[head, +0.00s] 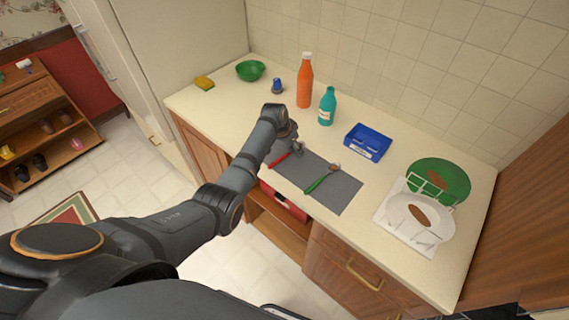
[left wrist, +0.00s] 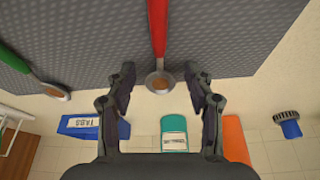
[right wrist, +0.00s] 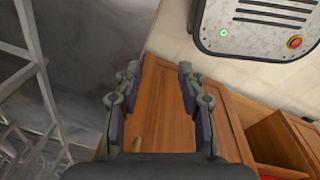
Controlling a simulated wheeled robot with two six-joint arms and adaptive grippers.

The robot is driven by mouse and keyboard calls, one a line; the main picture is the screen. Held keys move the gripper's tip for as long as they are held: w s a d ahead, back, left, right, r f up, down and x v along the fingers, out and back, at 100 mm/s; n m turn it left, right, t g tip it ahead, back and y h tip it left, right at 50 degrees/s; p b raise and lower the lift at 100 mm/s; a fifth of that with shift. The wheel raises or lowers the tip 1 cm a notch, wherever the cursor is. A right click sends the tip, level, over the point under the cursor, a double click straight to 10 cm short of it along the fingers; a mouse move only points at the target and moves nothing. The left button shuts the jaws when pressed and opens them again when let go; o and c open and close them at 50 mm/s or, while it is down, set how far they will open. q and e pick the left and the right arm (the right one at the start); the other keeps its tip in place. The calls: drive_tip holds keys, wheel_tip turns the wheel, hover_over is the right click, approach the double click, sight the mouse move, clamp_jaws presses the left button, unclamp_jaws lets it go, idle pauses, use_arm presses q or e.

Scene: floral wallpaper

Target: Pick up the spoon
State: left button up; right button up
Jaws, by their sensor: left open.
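A spoon with a red handle (head: 279,160) lies on the grey mat (head: 337,183) on the counter. In the left wrist view its red handle (left wrist: 158,28) points away from me, and its metal bowl (left wrist: 159,83) lies between my left fingers. My left gripper (head: 291,143) is open above it, with a finger on either side and a gap at each. A second spoon, with a green handle (head: 318,184), lies on the same mat to the right. My right gripper (right wrist: 159,68) is open and empty, away from the counter top, above a wooden cabinet front.
An orange bottle (head: 304,85), a teal bottle (head: 327,107) and a blue box (head: 368,143) stand behind the mat. A white rack (head: 391,216) with plates is at the right. A green bowl (head: 250,71) and a yellow sponge (head: 204,83) are at the far left.

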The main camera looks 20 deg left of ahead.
use_arm(q)
drive_tip(key=shift+s+r, duration=0.1)
drive_tip(key=shift+r, duration=0.05)
drive_tip(key=shift+c, duration=1.3)
drive_tip(key=c, duration=0.7)
drive_tip(key=shift+s, duration=0.15)
clamp_jaws()
